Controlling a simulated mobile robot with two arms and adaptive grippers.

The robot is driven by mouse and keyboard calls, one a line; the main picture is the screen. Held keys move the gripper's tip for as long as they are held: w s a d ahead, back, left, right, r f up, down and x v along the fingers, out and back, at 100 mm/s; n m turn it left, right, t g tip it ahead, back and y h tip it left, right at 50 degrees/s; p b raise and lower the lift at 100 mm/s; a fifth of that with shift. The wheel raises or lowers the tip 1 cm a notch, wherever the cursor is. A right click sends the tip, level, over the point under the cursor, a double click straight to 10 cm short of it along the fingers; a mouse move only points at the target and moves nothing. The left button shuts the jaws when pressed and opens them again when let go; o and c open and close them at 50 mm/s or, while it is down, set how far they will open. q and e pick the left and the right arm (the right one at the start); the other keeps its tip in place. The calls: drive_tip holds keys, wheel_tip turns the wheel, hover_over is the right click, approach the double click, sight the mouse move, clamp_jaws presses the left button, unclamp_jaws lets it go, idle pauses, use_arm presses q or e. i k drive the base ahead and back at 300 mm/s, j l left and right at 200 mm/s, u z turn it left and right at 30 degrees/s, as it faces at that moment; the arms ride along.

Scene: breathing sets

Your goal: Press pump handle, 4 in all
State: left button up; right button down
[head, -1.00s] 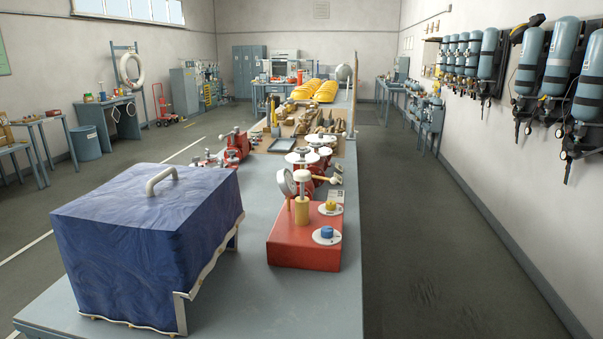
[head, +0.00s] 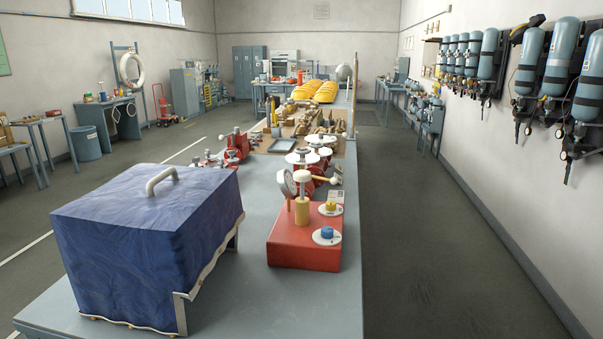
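A red pump box (head: 303,243) stands on the long grey bench in front of me. A brass-coloured cylinder (head: 302,211) rises from its top, with a pale-knobbed pump handle (head: 301,177) above it. A round gauge (head: 287,184) stands beside the handle on its left. A blue knob (head: 326,232) and a yellow knob (head: 331,206) sit on white dials on the box's right side. Neither of my grippers is in view, and nothing touches the pump handle.
A blue fabric-covered box (head: 150,245) with a carry handle fills the bench's near left. More red equipment (head: 236,147), a grey tray (head: 282,145) and yellow gear (head: 315,91) lie farther back. Air cylinders (head: 561,57) hang on the right wall. The floor right of the bench is clear.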

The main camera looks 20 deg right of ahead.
sight(302, 176)
drive_tip(key=i+j+z, duration=0.4)
drive_tip(key=j, duration=0.35)
drive_tip(key=i+j+z, duration=0.2)
drive_tip(key=j, duration=0.25)
drive_tip(key=i, duration=0.1)
